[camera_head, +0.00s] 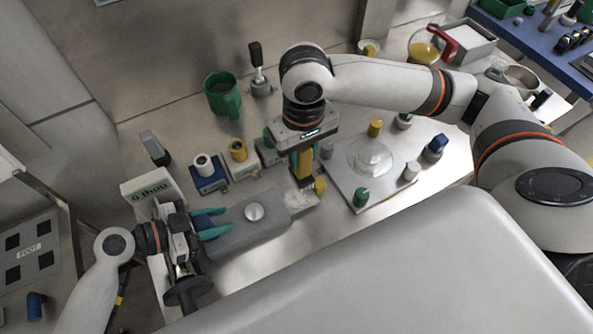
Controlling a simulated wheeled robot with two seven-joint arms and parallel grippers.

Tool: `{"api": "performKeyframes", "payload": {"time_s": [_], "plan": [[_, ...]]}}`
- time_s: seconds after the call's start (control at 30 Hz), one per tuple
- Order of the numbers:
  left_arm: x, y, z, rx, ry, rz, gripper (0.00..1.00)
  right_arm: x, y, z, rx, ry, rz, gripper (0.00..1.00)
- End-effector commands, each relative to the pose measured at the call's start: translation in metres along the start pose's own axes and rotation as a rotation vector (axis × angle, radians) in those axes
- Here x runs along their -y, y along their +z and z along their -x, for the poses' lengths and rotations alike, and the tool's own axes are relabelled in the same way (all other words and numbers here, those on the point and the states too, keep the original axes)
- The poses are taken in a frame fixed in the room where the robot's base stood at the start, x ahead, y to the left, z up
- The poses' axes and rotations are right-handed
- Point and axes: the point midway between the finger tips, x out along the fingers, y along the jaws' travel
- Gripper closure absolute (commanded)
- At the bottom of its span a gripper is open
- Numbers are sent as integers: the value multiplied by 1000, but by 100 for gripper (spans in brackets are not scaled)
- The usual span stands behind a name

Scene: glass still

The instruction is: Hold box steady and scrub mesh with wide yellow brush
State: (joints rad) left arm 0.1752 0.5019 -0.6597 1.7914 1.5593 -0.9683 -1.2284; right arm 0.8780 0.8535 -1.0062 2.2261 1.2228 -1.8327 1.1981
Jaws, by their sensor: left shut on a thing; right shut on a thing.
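A long grey box (262,227) with a round pale knob on top lies on the table. My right gripper (305,162) points down from above, shut on the yellow brush (305,170). The brush is upright over the right end of the box, by a small pale patch that looks like the mesh (297,199). I cannot tell whether the bristles touch it; the brush's lower end is hard to make out.
A plate with a glass dome (371,157) and several coloured knobs stands close right of the brush. Small blue (209,181) and yellow-topped (240,163) blocks, a white labelled box (153,187) and a green mug (222,95) stand behind. The table front is hidden by a large grey surface.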

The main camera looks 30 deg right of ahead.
Motion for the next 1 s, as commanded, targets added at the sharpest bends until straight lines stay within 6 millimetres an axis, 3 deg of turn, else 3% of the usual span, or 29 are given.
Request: {"api": "performKeyframes", "payload": {"time_s": [0.17, 0.63, 1.0], "plan": [[1, -3, -1, -4, -2, 3, 100, -2, 2, -17, 0, -3, -1, 100], [2, -3, -1, -5, -3, 4, 100, -3, 2, -25, -2, -1, -1, 100], [2, -4, -1, -6, -4, 5, 100, -2, 1, -68, -3, -1, -1, 100]]}}
